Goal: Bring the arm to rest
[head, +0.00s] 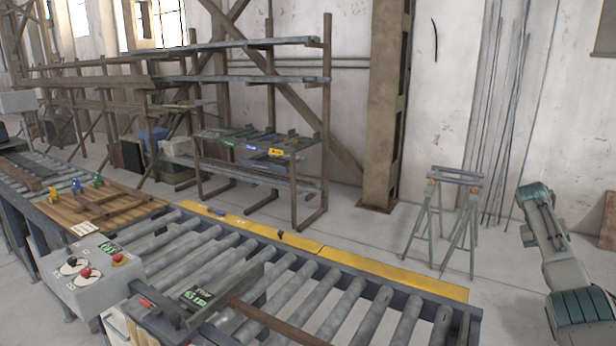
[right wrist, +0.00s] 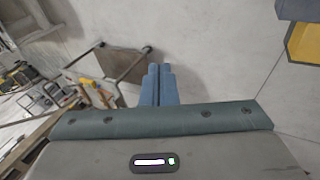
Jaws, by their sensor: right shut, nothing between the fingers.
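My right arm (head: 560,255) stands at the right edge of the head view, over open floor and clear of the conveyor. I cannot make out its fingertips there. In the right wrist view my right gripper (right wrist: 158,70) has its two blue fingers together, with nothing between them. It touches nothing that I can see. My left arm and left gripper are in neither view.
A roller conveyor (head: 330,303) with a yellow edge strip (head: 395,272) crosses the front. A control box (head: 92,275) stands at its near side. A metal trestle (head: 445,220) stands beyond, left of my arm. A shelf rack (head: 327,120) is behind. Floor around the trestle is clear.

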